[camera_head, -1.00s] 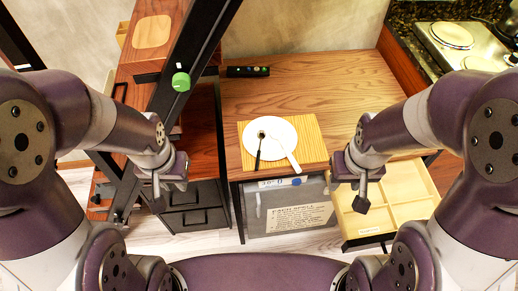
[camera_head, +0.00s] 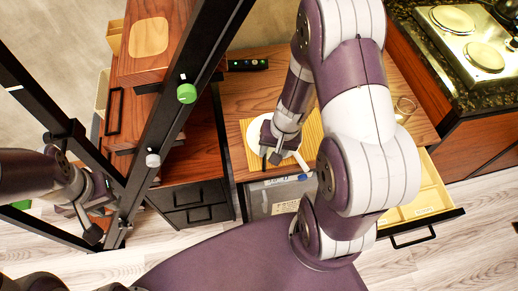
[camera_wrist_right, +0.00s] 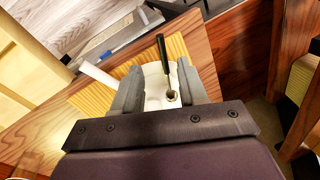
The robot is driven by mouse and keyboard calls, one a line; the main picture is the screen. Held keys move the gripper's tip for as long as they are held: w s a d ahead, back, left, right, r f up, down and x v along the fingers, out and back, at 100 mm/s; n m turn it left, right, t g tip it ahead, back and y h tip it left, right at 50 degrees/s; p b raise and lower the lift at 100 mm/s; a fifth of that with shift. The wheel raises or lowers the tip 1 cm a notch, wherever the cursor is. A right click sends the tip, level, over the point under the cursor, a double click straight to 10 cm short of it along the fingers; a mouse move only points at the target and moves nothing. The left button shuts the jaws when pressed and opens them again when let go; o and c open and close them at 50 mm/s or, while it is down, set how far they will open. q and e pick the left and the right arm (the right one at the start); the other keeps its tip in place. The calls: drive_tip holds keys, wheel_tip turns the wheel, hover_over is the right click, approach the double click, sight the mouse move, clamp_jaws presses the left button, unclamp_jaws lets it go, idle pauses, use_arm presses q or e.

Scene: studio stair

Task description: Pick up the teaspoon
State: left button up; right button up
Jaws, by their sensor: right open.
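A black-handled spoon (camera_wrist_right: 163,58) with a small metal bowl lies on the white plate (camera_wrist_right: 153,84) in the right wrist view. Its handle points away over the plate's rim. My right gripper (camera_wrist_right: 158,70) is open, its fingers on either side of the spoon's line, not closed on it. In the head view my right gripper (camera_head: 276,151) is over the plate (camera_head: 262,124) and hides most of the spoon. A white-handled utensil (camera_wrist_right: 98,73) lies to the left. My left gripper (camera_head: 91,229) is low at the left, beside the dark frame; its jaws are unclear.
The plate is on a yellow striped mat (camera_head: 313,128) on a wooden table (camera_head: 240,100). A clear glass (camera_head: 405,107) stands at the table's right. An open drawer (camera_head: 434,196) sticks out at the right front. A black frame (camera_head: 160,125) with a green knob rises at the left.

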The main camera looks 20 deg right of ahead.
sight(265, 163)
drive_tip(key=x, duration=0.2)
drive_tip(key=b+x, duration=0.1)
drive_tip(key=x, duration=0.5)
drive_tip(key=shift+w+f+b, duration=0.15)
drive_tip(key=shift+w+b, duration=0.2)
clamp_jaws()
